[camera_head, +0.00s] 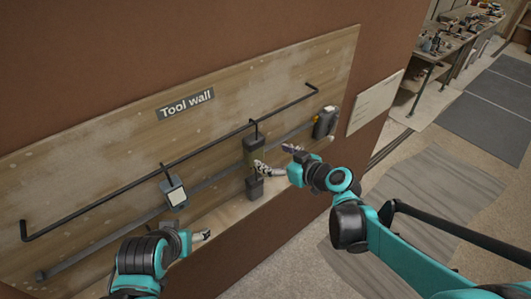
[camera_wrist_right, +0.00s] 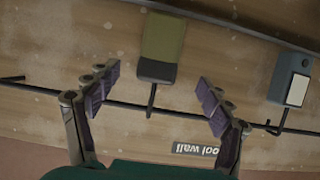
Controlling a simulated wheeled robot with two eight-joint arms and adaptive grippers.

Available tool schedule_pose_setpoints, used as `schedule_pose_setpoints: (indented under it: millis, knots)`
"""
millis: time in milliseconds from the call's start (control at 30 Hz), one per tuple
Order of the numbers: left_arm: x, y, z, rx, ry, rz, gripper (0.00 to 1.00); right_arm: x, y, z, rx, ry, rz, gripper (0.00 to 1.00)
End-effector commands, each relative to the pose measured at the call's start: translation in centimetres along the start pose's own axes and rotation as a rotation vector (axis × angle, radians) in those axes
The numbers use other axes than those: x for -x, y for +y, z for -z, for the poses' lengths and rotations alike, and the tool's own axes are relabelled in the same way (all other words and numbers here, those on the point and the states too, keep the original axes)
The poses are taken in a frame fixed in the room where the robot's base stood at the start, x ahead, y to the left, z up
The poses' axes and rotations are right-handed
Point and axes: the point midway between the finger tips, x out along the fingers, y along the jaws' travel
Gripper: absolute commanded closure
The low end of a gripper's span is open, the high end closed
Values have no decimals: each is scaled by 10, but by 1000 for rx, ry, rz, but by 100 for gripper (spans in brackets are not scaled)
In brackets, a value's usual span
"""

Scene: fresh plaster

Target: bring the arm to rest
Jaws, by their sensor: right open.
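My right gripper (camera_head: 277,158) is open in front of the tool wall (camera_head: 120,128), its two fingers apart. In the right wrist view the open right gripper (camera_wrist_right: 155,96) has nothing between its pads. An olive-and-dark tool (camera_head: 254,151) hangs from a hook on the black rail, near the right fingertips. The same tool (camera_wrist_right: 162,45) shows just beyond the gap between the fingers, and I see no contact. My left gripper (camera_head: 201,236) is at the lower left, mostly hidden by its own wrist; one fingertip shows.
A grey-blue tool with a pale face (camera_head: 175,194) hangs to the left, also in the wrist view (camera_wrist_right: 290,80). The black rail (camera_head: 90,205) spans the board. A workbench (camera_head: 445,60) stands back right; floor (camera_head: 430,170) is open.

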Motion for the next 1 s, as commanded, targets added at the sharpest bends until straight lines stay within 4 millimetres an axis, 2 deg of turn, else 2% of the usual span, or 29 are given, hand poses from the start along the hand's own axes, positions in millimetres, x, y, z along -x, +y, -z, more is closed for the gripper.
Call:
schedule_pose_setpoints:
  millis: [267, 367, 467, 700, 800, 900, 1000]
  knots:
    - [-2, 0, -1, 0, 0, 0, 28, 8, -1, -2, -1, -4, 0, 20]
    - [-14, 0, -10, 0, 0, 0, 28, 10, -6, -21, -20, -37, -5, 20]
    - [-38, 0, -27, 0, 0, 0, 28, 17, -15, -62, -64, -118, -24, 20]
    - [-113, 0, -81, 0, 0, 0, 28, 59, -32, -209, -236, -385, -198, 20]
    - [-137, 0, -98, 0, 0, 0, 28, 81, -32, -260, -299, -462, -302, 20]
    - [-153, 0, -110, 0, 0, 0, 28, 99, -29, -297, -347, -510, -396, 20]
    - [-162, 0, -116, 0, 0, 0, 28, 112, -26, -318, -377, -533, -463, 20]
